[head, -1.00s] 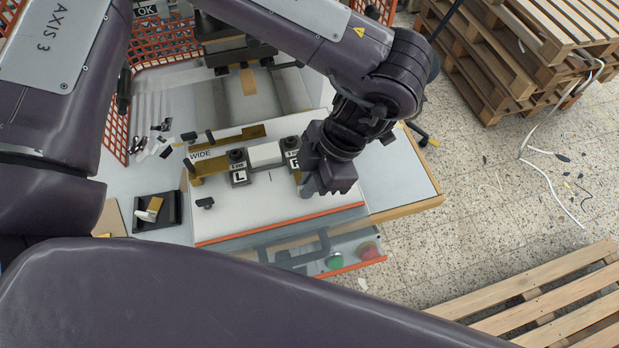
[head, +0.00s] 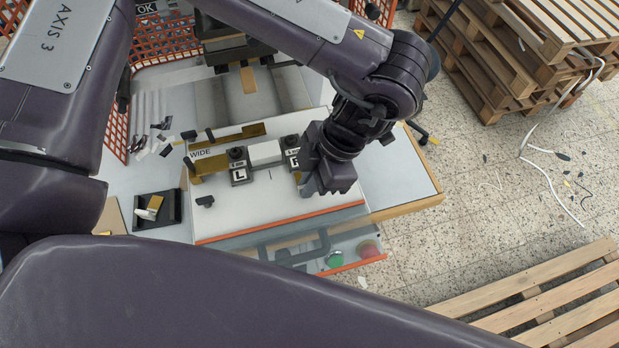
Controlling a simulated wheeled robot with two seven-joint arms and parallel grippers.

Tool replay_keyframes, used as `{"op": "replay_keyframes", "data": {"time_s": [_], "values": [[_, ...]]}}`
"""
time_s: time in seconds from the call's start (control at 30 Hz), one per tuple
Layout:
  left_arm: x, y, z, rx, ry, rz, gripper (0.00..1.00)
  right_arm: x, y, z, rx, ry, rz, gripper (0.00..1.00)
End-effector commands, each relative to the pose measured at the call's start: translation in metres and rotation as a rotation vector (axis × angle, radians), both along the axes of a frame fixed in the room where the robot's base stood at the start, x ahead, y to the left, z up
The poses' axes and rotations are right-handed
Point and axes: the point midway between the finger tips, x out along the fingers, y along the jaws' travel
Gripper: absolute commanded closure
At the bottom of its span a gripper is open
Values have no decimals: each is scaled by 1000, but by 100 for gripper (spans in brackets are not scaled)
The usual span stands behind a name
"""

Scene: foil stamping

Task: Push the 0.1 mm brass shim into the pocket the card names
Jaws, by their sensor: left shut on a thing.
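My left gripper (head: 325,186) points down at the right end of the fixture bar, by the block marked R (head: 293,158). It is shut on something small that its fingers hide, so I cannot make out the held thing. The block marked L (head: 240,171) stands to the left, with a pale block (head: 265,153) between the two. A card reading WIDE (head: 202,154) is at the bar's left end. A black tray (head: 172,220) at the left holds a brass-coloured piece (head: 155,202) and a white piece; no thickness marking is legible. My right gripper is out of view.
The white plate (head: 270,208) ends in an orange front edge. A green button (head: 334,260) and a red button (head: 369,250) sit in front. Small dark clips lie at the left. Orange mesh (head: 165,40) stands behind. The right tabletop (head: 395,180) is clear.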

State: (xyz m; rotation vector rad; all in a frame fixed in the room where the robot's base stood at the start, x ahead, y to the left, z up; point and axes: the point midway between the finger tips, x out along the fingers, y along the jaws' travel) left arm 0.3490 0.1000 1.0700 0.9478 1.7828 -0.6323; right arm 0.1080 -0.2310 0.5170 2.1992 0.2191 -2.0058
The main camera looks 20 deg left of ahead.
Motion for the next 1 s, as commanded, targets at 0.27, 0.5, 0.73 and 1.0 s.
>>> {"op": "replay_keyframes", "data": {"time_s": [0.27,0.5,0.73,1.0], "values": [[0,0,0,0,0,0,69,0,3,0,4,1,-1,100],[0,0,0,-1,1,0,68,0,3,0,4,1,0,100],[6,-6,17,0,-6,-2,68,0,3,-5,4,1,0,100],[15,-20,58,1,-4,-1,68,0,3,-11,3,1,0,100]]}}
